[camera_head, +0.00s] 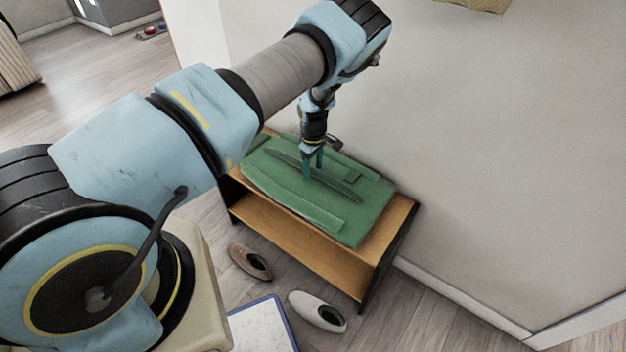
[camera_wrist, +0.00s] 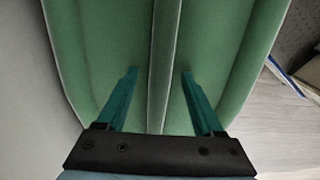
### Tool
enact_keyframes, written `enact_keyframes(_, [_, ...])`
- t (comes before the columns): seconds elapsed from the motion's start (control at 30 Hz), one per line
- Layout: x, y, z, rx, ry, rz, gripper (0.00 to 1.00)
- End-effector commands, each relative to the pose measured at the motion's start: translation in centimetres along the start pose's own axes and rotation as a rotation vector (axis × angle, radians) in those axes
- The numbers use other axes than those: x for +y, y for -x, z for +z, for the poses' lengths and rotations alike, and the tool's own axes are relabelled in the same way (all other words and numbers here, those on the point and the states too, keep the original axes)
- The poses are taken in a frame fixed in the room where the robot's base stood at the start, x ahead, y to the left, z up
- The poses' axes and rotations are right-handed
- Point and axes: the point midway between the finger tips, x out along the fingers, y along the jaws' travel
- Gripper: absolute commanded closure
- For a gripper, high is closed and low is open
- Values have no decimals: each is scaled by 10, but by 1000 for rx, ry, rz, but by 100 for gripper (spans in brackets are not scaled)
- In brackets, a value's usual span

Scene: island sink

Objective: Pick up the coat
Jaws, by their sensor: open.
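The coat (camera_head: 345,205) is green and lies folded flat on top of a low wooden shelf. A raised ridge or fold runs along its middle. My gripper (camera_head: 313,174) points down at the coat, over its middle. In the wrist view, the coat (camera_wrist: 215,50) fills most of the picture. My gripper's two teal fingers (camera_wrist: 158,74) are apart, one on each side of the raised ridge. Nothing is clearly held between them. I cannot tell whether the fingertips touch the cloth.
The wooden shelf (camera_head: 310,244) stands against a plain wall (camera_head: 500,150). A brown shoe (camera_head: 250,261) and a white shoe (camera_head: 317,311) lie on the floor in front. A blue-edged white board or mat (camera_head: 262,328) is beside them. Open wooden floor (camera_head: 85,85) is at the upper left.

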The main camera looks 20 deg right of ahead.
Motion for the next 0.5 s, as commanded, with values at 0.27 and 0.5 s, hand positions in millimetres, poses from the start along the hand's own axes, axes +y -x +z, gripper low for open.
enact_keyframes(0.27, [0,-2,0,0,1,1,31])
enact_keyframes(0.5, [0,-2,0,0,0,0,55])
